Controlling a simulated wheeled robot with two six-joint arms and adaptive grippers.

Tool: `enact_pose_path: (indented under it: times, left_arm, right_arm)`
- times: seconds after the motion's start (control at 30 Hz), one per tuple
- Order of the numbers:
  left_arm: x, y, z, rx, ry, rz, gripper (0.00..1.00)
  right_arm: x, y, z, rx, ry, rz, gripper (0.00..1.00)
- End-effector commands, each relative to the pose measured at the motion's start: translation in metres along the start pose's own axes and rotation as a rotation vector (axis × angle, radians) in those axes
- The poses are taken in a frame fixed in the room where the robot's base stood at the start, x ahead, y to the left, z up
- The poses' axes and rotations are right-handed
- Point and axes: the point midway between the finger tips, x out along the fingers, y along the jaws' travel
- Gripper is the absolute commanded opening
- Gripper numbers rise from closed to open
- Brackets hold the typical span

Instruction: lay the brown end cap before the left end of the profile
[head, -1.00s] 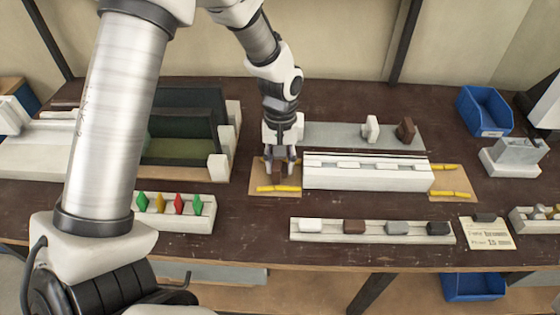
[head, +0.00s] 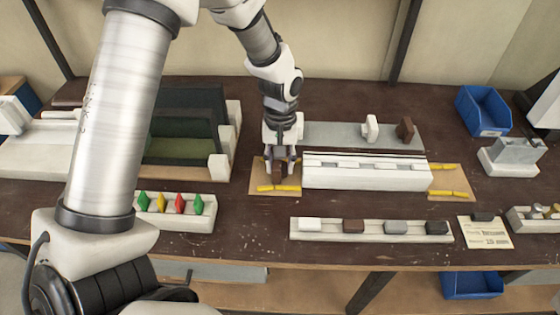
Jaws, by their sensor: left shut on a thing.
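The profile (head: 367,178) is a long white bar lying across the middle of the bench. My left gripper (head: 280,171) points down just off its left end, above a tan pad (head: 256,176) with yellow strips. It is shut on the brown end cap (head: 279,174), a small dark brown piece mostly hidden by the fingers. The cap is low over the pad; whether it touches the pad cannot be told. My right gripper is not in view.
Another brown piece (head: 405,129) and a white piece (head: 371,128) stand on a grey plate behind the profile. A front rail (head: 372,236) holds several coloured blocks. A rack (head: 183,224) of coloured pieces stands front left. A blue bin (head: 484,111) is at back right.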

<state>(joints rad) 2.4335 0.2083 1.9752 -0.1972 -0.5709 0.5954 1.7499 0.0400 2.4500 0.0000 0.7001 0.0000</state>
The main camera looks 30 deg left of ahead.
Motion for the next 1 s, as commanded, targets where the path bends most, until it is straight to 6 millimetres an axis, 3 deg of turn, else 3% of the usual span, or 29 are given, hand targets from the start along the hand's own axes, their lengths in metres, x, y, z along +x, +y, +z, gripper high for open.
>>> enact_pose_path:
  times: [0.37,0.4,0.43,0.47,1.0]
  left_arm:
    - [0.0042,0.0001,-0.0006,0.000,0.000,0.000,0.10]
    - [0.0042,0.0000,-0.0006,0.000,0.000,0.000,0.51]
    - [0.0042,0.0000,-0.0006,0.000,0.000,0.000,0.61]
    - [0.0042,0.0000,-0.0006,0.000,0.000,0.000,0.66]
    - [0.0011,0.0000,-0.0002,0.000,0.000,0.000,0.66]
  right_arm:
    - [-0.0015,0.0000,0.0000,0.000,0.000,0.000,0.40]
    - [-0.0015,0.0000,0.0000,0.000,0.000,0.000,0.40]
    - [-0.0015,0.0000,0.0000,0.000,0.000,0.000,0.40]
    - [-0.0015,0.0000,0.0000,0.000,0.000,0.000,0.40]
    - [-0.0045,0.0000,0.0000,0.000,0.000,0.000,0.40]
